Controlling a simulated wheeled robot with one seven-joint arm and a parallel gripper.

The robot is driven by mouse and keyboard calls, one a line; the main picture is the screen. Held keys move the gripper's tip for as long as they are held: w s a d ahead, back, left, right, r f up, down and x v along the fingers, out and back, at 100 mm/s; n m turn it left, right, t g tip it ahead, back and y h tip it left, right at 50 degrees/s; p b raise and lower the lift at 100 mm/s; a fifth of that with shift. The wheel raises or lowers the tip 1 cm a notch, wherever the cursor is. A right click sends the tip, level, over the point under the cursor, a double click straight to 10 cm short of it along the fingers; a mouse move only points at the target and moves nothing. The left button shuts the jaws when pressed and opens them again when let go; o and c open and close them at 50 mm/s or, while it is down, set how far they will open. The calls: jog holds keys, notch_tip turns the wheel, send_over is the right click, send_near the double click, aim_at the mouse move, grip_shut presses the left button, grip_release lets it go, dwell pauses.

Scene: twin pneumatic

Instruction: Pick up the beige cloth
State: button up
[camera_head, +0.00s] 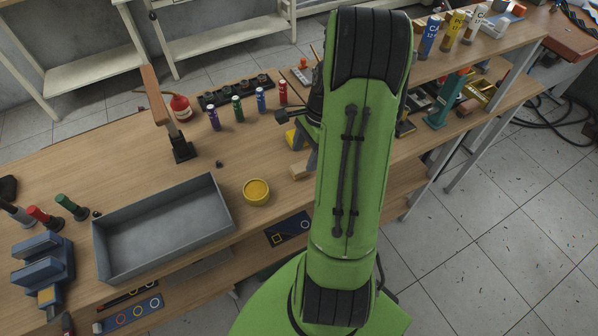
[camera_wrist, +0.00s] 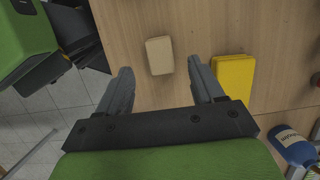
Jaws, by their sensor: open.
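The beige cloth (camera_wrist: 159,55) is a small folded block lying on the wooden bench top in the wrist view. It sits just beyond and between the fingertips of my gripper (camera_wrist: 160,70), with no contact visible. In the head view the beige cloth (camera_head: 299,171) shows partly at the left edge of my green arm. My gripper is open and empty, one grey finger to each side of the cloth's line. In the head view my arm hides most of the gripper.
A yellow block (camera_wrist: 234,78) lies close to the right finger. A blue bottle (camera_wrist: 294,150) is at the lower right. In the head view a yellow round tin (camera_head: 256,191) and a grey tray (camera_head: 164,226) stand left of the cloth.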

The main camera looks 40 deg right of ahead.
aim_at(300, 166)
jog(key=b+x, duration=0.1)
jog(key=x, duration=0.3)
jog(key=shift+w+a+f, duration=0.1)
jog(key=shift+f, duration=0.15)
jog(key=shift+r, duration=0.1)
jog(key=c, duration=1.2)
notch_tip(300, 166, up, 10)
jog(key=p, duration=0.3)
jog(key=o, duration=0.4)
jog(key=shift+c, duration=1.2)
